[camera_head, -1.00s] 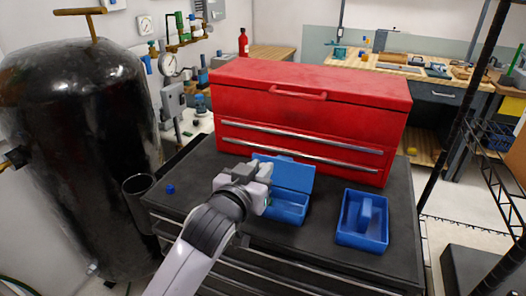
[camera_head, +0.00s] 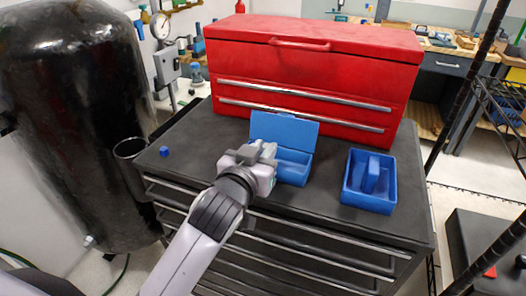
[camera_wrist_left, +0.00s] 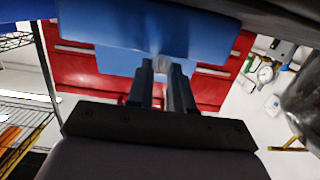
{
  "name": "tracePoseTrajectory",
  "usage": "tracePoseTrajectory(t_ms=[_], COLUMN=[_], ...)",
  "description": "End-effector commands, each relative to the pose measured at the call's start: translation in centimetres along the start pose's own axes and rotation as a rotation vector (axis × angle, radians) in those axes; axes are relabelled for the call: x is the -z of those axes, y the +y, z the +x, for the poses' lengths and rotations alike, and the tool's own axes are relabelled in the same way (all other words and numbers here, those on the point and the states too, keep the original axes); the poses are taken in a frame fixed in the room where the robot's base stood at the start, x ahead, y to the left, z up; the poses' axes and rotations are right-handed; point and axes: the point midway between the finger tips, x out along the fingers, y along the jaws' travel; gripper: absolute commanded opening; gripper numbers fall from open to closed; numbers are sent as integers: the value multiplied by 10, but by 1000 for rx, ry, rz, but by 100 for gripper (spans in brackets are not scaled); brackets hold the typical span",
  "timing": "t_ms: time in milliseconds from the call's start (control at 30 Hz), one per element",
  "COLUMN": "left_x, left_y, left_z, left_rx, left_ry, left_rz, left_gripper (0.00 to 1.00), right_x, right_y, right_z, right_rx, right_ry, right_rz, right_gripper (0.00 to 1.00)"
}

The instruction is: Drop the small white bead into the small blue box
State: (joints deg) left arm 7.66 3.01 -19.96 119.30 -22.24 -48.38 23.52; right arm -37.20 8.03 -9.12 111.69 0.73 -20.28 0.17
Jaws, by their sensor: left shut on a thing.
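The small blue box (camera_head: 293,168) stands on the black cabinet top with its lid (camera_head: 284,130) open and leaning back. My left gripper (camera_head: 267,150) is at the box's left front edge, partly covering it. In the left wrist view my left gripper (camera_wrist_left: 163,78) is shut on a small whitish thing (camera_wrist_left: 163,64), likely the white bead, mostly hidden between the fingers. The blue lid (camera_wrist_left: 110,27) fills the upper part of that view. My right gripper is not in view.
A blue tray with a raised middle piece (camera_head: 369,195) stands right of the box. A small blue cube (camera_head: 164,151) lies at the left of the black cabinet top (camera_head: 205,135). A red tool chest (camera_head: 310,60) stands behind. A black tank (camera_head: 75,130) is at left.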

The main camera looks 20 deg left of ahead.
Motion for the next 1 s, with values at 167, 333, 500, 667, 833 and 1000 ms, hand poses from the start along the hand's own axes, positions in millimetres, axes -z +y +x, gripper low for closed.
tracePoseTrajectory(t_ms=[167,333,500,667,833,1000], left_x=[-10,-9,-9,-9,-9,-10], left_y=[0,0,0,0,0,1], left_z=[1,1,1,1,0,-13], left_rx=[0,0,0,0,-1,-2], left_ry=[1,1,1,0,0,1], left_rz=[0,0,0,0,0,0], left_gripper=[0,0,47,50,50,50], right_x=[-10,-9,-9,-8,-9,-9], right_y=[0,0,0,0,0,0], right_z=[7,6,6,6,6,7], right_rx=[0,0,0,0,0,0], right_ry=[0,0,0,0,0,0], right_rz=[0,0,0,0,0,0], right_gripper=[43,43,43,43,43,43])
